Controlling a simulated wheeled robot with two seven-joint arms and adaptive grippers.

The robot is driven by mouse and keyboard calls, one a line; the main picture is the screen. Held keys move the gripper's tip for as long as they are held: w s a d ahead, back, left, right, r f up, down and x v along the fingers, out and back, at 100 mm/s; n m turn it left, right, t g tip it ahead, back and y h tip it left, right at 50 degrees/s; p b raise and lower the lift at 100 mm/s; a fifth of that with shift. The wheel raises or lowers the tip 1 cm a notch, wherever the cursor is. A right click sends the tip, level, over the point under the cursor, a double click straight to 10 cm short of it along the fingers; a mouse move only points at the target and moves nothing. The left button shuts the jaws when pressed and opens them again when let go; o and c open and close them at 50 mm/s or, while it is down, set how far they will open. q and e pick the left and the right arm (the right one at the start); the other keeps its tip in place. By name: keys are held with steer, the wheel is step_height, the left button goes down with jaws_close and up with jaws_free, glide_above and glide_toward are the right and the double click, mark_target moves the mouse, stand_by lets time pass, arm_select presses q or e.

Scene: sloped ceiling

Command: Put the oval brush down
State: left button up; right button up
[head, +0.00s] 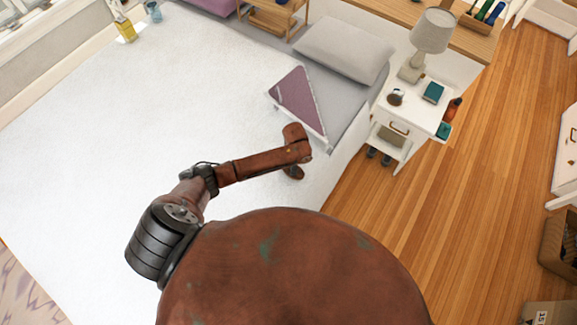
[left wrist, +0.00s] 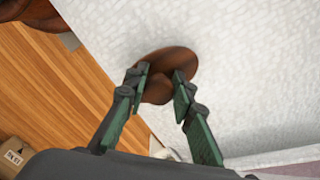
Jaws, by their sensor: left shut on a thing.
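The oval brush (left wrist: 168,58) is dark brown and rounded in the left wrist view. My left gripper (left wrist: 160,74) has its green-padded fingers on both sides of it and is shut on it. The white bed cover (head: 130,110) lies beneath the brush, close to the bed's edge; whether the brush touches the cover I cannot tell. In the head view my left arm reaches out over the bed, and a small dark brown shape shows below its end. My right gripper is not in view.
A folded purple cloth (head: 298,102) and a grey pillow (head: 343,50) lie near the bed's head. A white nightstand (head: 412,110) with a lamp (head: 432,32) stands beside the bed. Wooden floor (head: 440,220) lies to the right. Much of the white cover is bare.

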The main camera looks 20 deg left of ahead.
arm_select(q)
steer(key=shift+f, duration=0.1)
steer(key=o, duration=1)
step_height(320, 180, up, 12)
steer(key=shift+r+p, duration=0.2)
steer(key=shift+p, duration=0.3)
steer(key=shift+f, duration=0.1)
